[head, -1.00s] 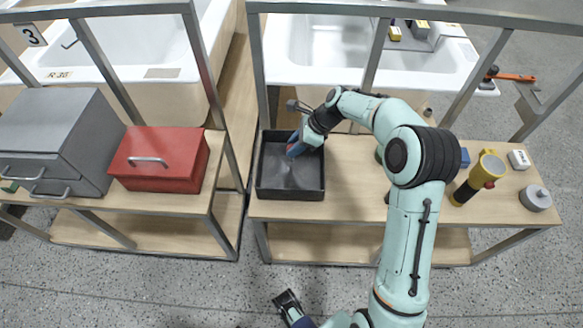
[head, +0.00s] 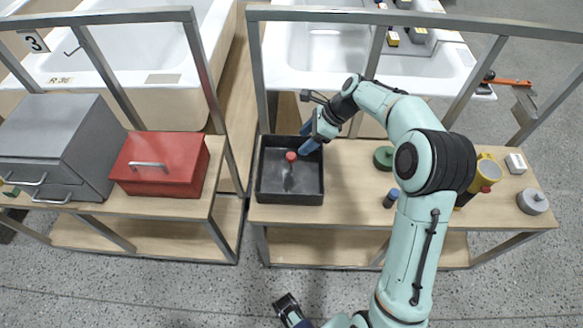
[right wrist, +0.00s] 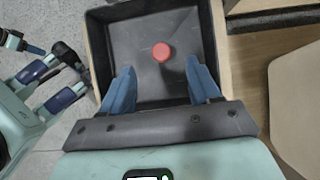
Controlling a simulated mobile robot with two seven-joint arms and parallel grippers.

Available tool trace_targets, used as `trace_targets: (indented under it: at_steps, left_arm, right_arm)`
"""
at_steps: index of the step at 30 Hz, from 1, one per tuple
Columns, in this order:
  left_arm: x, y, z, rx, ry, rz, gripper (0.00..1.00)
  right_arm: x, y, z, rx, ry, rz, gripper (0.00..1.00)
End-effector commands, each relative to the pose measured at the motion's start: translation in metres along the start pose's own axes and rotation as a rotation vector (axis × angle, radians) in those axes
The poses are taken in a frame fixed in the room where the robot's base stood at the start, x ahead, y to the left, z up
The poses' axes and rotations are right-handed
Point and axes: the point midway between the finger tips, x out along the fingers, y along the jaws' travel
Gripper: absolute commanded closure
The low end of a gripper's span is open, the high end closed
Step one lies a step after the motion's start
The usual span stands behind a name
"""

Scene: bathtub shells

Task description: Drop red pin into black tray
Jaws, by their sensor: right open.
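The red pin (head: 291,157) is in the black tray (head: 290,197), inside its walls, with its round red top showing. In the right wrist view the red pin (right wrist: 161,52) shows beyond my fingers, over the dark floor of the black tray (right wrist: 210,40). My right gripper (head: 306,141) is at the tray's upper right corner. In the wrist view its two blue fingers (right wrist: 162,88) are spread apart with nothing between them. My left gripper (head: 287,305) is low in the head view, over the floor, and its jaws are too small to judge.
A red toolbox (head: 160,180) and a grey drawer cabinet (head: 62,140) stand on the left bench. A green round item (head: 383,157), a blue-topped item (head: 391,197), a yellow flashlight (head: 488,172) and a grey round container (head: 533,201) stand right of the tray. Metal rails cross above the benches.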

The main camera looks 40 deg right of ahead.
Motion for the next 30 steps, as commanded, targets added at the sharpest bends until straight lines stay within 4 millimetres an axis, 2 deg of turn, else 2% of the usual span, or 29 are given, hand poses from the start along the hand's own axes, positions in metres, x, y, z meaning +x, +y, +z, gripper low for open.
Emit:
trace_targets:
  at_steps: [1,3,10,15,30]
  left_arm:
    - [-0.003,0.001,0.001,-0.001,-0.002,-0.001,0.57]
    - [-0.005,0.001,0.002,-0.001,-0.006,-0.001,0.57]
    - [-0.009,0.001,0.005,-0.002,-0.015,-0.003,0.57]
    - [-0.009,0.001,0.006,-0.002,-0.018,-0.004,0.57]
    - [-0.013,0.002,0.006,-0.002,-0.017,-0.004,0.57]
  right_arm:
    - [-0.015,-0.001,0.001,-0.001,0.0,-0.004,0.38]
    - [-0.029,-0.001,0.001,-0.001,-0.001,-0.004,0.38]
    - [-0.062,0.0,0.001,0.0,-0.001,-0.001,0.38]
    - [-0.069,0.0,0.0,0.0,-0.001,0.001,0.38]
    - [-0.073,0.0,0.003,-0.001,-0.002,0.0,0.38]
